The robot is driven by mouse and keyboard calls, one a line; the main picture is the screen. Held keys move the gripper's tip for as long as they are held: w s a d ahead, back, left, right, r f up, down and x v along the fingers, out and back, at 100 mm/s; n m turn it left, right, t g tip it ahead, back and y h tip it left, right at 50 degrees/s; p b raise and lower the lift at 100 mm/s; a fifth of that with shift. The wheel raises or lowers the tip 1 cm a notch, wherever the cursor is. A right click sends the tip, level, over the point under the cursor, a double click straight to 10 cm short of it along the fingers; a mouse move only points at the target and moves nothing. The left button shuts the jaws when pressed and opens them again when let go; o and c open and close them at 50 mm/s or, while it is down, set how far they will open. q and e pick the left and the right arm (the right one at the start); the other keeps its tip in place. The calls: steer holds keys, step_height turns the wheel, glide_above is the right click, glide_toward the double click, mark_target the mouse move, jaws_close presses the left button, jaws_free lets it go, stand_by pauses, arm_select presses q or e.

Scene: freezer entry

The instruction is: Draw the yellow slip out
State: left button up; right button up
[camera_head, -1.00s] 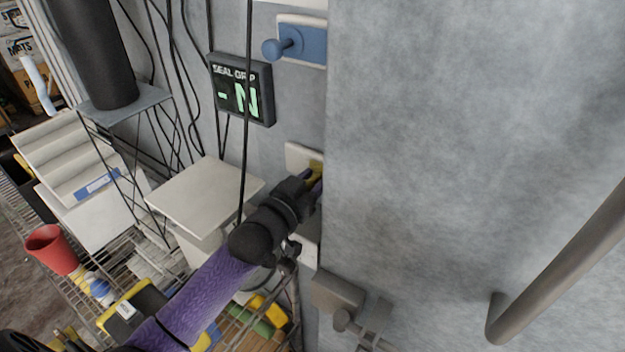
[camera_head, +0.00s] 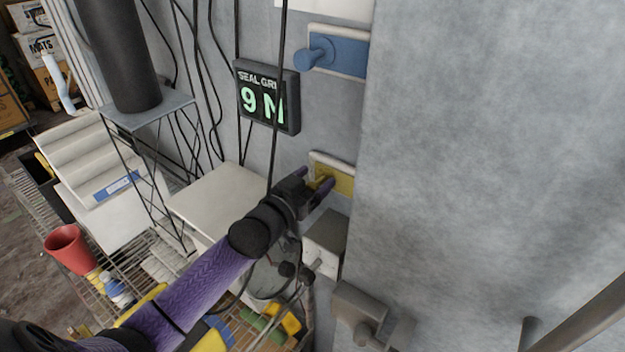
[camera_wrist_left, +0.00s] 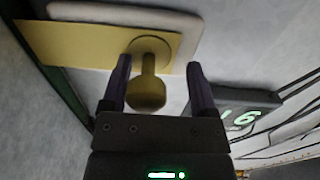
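The yellow slip (camera_head: 341,181) lies against a white backing plate (camera_head: 318,157) on the grey wall, beside the edge of the large grey panel. In the left wrist view the slip (camera_wrist_left: 85,45) reaches past the plate toward the dark seam at left. Its yellow knob (camera_wrist_left: 148,92) sticks out toward my wrist camera. My left gripper (camera_head: 318,186) is at the knob, with one finger on each side. In the wrist view the gripper (camera_wrist_left: 160,75) is open, with a gap visible beside the knob. My right gripper is not in view.
A seal grip display (camera_head: 267,97) reads 9 N. Above the yellow slip is a blue slip with a knob (camera_head: 314,57). A grey latch (camera_head: 360,310) sits below. A white box (camera_head: 218,200), wire shelf and red cup (camera_head: 70,250) are at left. Black cables hang nearby.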

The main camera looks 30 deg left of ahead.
arm_select(q)
steer(key=shift+d, duration=0.1)
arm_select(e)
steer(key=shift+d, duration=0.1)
arm_select(q)
steer(key=shift+s+f, duration=0.1)
steer(key=shift+s, duration=0.25)
steer(key=s+a, duration=0.1)
steer(key=s, duration=0.8)
steer(key=shift+a, duration=0.25)
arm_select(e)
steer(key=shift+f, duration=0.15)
